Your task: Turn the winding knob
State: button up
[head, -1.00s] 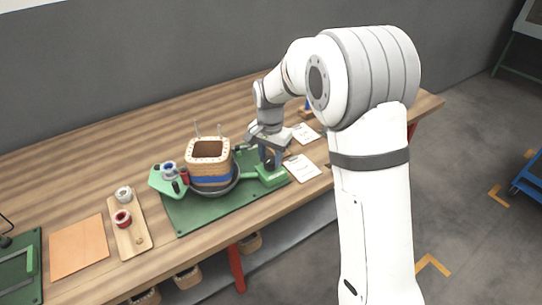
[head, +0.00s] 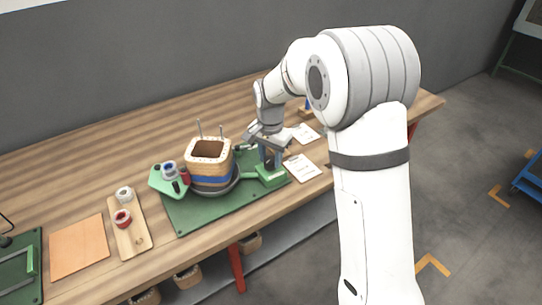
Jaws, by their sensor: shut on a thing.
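The coil former (head: 209,153) stands upright on a round dark turntable (head: 226,188) over a green mat (head: 205,218). It is a tan square tube with blue and tan bands around its lower part. To its right is a green winder base (head: 271,179) with a post. My gripper (head: 266,146) is at the top of this post, shut on the winding knob, which is mostly hidden behind the fingers and the wrist.
A green holder with spools (head: 169,168) stands left of the former. A wooden tray (head: 131,239) with spools and an orange sheet (head: 78,246) lie farther left. White papers (head: 301,168) lie right of the winder. The table behind the former is clear.

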aim_at(270, 159)
dwell(0.3)
jog(key=o, duration=1)
jog(key=shift+r, duration=3.9)
jog(key=s+d+r+n+t, duration=0.1)
jog(key=s+d+n, duration=0.1)
jog(key=s+d, duration=0.3)
jog(key=s+d+r+n, duration=0.1)
jog(key=s+d, duration=0.5)
jog(key=s, duration=0.6)
jog(key=s+d+r+n+t, duration=0.1)
jog(key=s+d+n, duration=0.2)
jog(key=s, duration=0.6)
jog(key=shift+d+r+t+p, duration=0.2)
jog(key=shift+d+t+p, duration=0.15)
jog(key=shift+d, duration=0.95)
